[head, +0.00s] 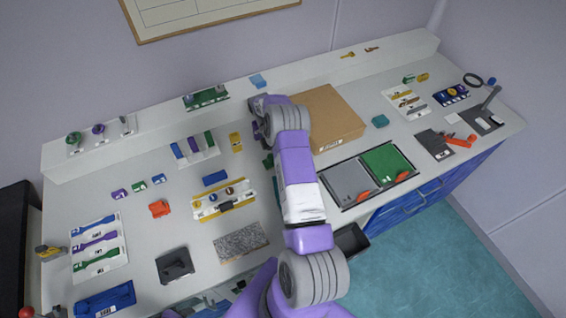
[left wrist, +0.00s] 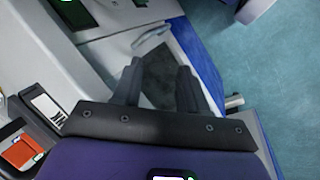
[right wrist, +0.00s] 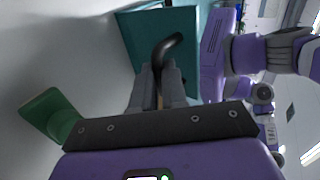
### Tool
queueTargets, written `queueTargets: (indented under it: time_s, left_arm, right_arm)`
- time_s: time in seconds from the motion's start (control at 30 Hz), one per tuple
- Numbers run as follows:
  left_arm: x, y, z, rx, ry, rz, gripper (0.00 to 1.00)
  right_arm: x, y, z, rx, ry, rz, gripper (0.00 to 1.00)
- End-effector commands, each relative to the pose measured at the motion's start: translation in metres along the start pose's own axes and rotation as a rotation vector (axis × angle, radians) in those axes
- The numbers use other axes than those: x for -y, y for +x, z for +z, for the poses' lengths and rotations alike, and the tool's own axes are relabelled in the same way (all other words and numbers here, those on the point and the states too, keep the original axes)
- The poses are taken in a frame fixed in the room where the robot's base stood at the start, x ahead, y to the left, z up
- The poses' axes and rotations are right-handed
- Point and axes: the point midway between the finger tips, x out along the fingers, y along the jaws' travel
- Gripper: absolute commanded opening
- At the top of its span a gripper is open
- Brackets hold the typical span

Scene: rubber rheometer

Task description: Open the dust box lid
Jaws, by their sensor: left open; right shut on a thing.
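A teal box (right wrist: 136,38), which looks like the dust box, fills the upper middle of the right wrist view. A curved black handle (right wrist: 169,46) stands out in front of it. My right gripper (right wrist: 158,72) is shut on the handle's stem, close to the box. In the head view only a sliver of teal shows beside my right arm, which hides that gripper and most of the box. I cannot tell how far the lid is raised. My left gripper (left wrist: 160,75) is open and empty, above the bench's front edge with a dark area between its fingers.
A cardboard box (head: 325,118) stands right of my arm. A tray with grey and green panels (head: 385,165) lies in front of it. A granite slab (head: 241,242) and a black device (head: 175,264) are at the front left. Blue drawers (head: 400,210) line the bench front.

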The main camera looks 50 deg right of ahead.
Motion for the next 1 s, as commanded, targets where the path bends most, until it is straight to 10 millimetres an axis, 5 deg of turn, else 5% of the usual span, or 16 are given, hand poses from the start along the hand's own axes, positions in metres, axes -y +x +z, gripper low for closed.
queueTargets:
  time_s: [0.17, 0.2, 0.37, 1.0]
  left_arm:
    - [0.0004, 0.0011, -0.0001, 0.0, 0.0, 0.0, 0.43]
    - [0.0004, 0.0012, -0.0001, 0.0, 0.0, 0.0, 0.43]
    - [0.0004, 0.001, -0.0002, 0.0, 0.0, 0.0, 0.43]
    - [0.0001, 0.0003, -0.0001, 0.0, 0.0, 0.0, 0.43]
  right_arm:
    - [-0.0098, 0.0041, -0.0003, 0.003, -0.006, 0.019, 0.0]
    - [-0.0098, 0.0041, -0.0004, 0.003, -0.006, 0.019, 0.14]
    - [-0.0092, 0.0033, -0.0003, 0.003, -0.005, 0.02, 0.38]
    - [-0.0068, 0.0009, -0.0006, 0.003, -0.002, 0.023, 0.38]
